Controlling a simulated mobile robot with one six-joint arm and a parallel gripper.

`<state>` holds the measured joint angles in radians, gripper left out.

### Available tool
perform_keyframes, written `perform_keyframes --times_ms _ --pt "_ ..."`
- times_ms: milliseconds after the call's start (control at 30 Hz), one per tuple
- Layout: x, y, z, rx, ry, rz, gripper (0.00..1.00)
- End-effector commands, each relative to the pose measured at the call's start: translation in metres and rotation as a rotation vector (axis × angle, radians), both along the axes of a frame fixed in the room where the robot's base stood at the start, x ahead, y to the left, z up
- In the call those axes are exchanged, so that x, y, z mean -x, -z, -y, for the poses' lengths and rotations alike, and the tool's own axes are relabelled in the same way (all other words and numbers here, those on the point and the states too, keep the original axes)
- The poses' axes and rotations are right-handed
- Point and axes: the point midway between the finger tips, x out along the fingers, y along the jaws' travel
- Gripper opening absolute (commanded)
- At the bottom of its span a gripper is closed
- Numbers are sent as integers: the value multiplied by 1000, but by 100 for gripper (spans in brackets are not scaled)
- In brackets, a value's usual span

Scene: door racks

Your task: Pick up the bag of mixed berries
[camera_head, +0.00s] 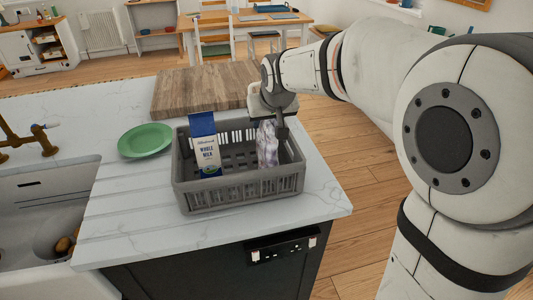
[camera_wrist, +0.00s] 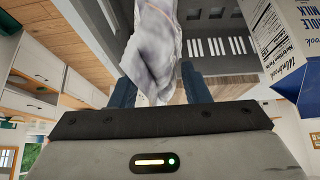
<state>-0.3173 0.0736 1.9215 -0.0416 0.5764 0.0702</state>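The bag of mixed berries (camera_head: 267,148), a pale, purplish-grey plastic pouch, stands roughly upright in the right part of a grey crate (camera_head: 240,190). My gripper (camera_head: 279,124) is at the top of the bag, reaching down from above. In the wrist view the bag (camera_wrist: 152,52) lies between the two dark blue fingers of my gripper (camera_wrist: 158,90), one on each side. The fingers are apart, but I cannot tell whether they press on the bag. The bag's lower part is partly hidden by the crate wall in the head view.
A blue and white milk carton (camera_head: 206,147) stands in the crate, left of the bag; it also shows in the wrist view (camera_wrist: 285,45). A green plate (camera_head: 145,140) and a wooden board (camera_head: 200,90) lie on the white counter (camera_head: 110,215). A sink is at left.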

Motion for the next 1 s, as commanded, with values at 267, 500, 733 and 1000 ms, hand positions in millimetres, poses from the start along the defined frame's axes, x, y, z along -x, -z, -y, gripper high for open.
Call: perform_keyframes --times_ms 267,500,733,1000 --pt "0 0 0 1 -1 0 19" --pt "0 0 -1 0 -1 0 0" --pt "0 0 -1 0 -1 0 0" --pt "0 -2 -1 -1 -2 3 0"
